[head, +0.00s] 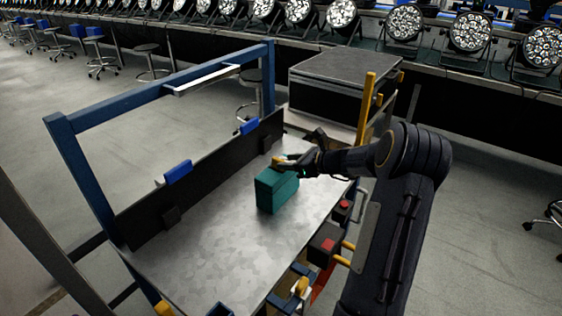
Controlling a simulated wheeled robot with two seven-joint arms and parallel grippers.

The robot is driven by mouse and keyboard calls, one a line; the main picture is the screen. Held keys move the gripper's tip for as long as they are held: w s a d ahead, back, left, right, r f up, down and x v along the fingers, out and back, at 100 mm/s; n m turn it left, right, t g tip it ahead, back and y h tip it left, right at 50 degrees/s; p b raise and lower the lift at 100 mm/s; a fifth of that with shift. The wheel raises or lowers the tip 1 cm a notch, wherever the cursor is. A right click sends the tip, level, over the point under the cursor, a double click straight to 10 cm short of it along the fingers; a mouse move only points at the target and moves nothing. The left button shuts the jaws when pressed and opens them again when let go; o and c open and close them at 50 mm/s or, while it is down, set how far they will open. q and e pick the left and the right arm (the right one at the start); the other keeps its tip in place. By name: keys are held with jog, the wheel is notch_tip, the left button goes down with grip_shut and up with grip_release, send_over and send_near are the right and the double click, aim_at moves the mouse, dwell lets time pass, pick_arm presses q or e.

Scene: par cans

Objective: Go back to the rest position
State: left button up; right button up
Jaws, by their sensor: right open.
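My right arm comes in from the right of the head view and reaches over the metal-topped workbench (190,262). My right gripper (283,162) is open, just above and behind the far top edge of a teal box (277,190). Whether the fingers touch the box cannot be told. The teal box stands upright on the bench top, right of its middle. My left gripper is not in view.
A dark back panel (215,180) with blue clips (178,172) runs along the bench under a blue frame (155,92). A black case (340,85) stands behind. Red buttons (327,245) and yellow handles line the right edge. The bench's left part is clear.

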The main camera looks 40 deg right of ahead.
jog(key=shift+v, duration=1.6)
